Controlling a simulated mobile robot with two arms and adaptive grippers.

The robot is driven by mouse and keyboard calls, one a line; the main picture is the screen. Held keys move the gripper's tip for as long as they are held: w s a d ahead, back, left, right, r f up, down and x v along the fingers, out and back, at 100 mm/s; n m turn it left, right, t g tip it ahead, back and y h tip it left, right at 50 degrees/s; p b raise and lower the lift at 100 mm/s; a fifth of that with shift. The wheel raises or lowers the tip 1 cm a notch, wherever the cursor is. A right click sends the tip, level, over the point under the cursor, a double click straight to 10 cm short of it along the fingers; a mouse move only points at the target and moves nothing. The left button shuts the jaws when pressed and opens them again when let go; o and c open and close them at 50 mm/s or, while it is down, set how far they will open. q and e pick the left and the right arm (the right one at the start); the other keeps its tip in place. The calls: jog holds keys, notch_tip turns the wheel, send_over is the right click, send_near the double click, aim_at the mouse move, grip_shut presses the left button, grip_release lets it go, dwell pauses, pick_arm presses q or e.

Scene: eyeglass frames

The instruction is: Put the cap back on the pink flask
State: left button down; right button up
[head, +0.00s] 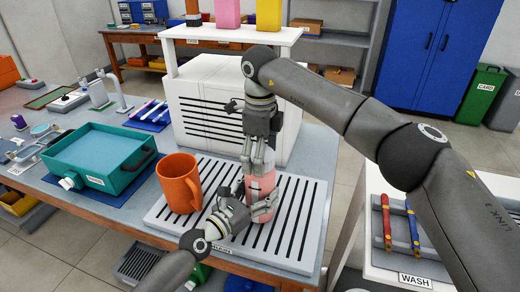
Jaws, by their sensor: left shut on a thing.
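The pink flask (262,186) stands upright on the white slatted rack. My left gripper (262,208) comes in low from the left and is shut around the flask's lower body. My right gripper (258,160) reaches down from above with its fingers pointing at the flask's top. Its fingers look close together and overlap the flask's upper end. They hide the flask's mouth. I cannot make out the cap, nor whether it is between the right fingers or on the flask.
An orange mug (179,184) stands on the slatted rack (160,213), left of the flask. A teal tray (98,153) lies farther left. A white slotted cabinet (200,105) stands close behind. A side stand at right holds red and blue tools (387,215).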

jog(key=shift+c, duration=0.2)
jog(key=c, duration=1.1)
jog(key=shift+m, duration=0.9)
jog(key=o, duration=1.2)
notch_tip(320, 180, up, 12)
